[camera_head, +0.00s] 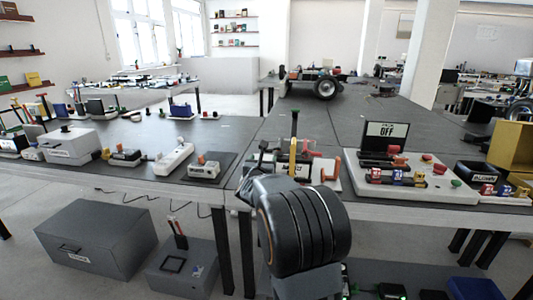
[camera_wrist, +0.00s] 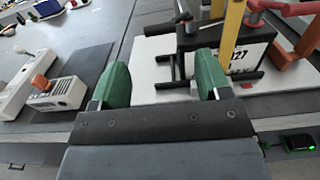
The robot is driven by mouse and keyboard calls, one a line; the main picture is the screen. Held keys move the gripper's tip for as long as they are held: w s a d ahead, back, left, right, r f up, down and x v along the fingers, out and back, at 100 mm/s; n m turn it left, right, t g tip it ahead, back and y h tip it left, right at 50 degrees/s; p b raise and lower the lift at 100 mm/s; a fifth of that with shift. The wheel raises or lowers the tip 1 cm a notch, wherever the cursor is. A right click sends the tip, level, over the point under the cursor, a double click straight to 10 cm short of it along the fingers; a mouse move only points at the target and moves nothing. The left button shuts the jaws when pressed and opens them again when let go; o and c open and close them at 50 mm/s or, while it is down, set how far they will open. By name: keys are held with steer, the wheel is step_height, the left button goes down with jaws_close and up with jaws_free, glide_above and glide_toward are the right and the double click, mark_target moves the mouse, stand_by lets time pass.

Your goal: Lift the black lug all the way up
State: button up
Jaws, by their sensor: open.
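My gripper (camera_wrist: 163,82) shows in the wrist view as two green fingertips set wide apart, with nothing between them. Ahead of them is a white base plate (camera_wrist: 148,56) carrying a black frame with bars (camera_wrist: 178,62), a black panel with a white label, a yellow upright (camera_wrist: 231,30) and orange-red handles (camera_wrist: 297,45). I cannot tell for certain which dark part is the black lug. In the head view, the yellow upright (camera_head: 293,155) and orange handle (camera_head: 331,170) stand just beyond my arm, which hides the gripper and much of this device.
Left of the device is a small white box with an orange switch (camera_head: 205,167). A yellow bin (camera_head: 511,147) stands farther right. The bench's front edge runs below.

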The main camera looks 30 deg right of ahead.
steer(key=x, duration=0.8)
steer(key=shift+w+d+p, duration=0.15)
steer(key=shift+w+p, duration=0.1)
steer(key=shift+p, duration=0.1)
steer(key=shift+f, duration=0.1)
steer(key=shift+c, duration=0.3)
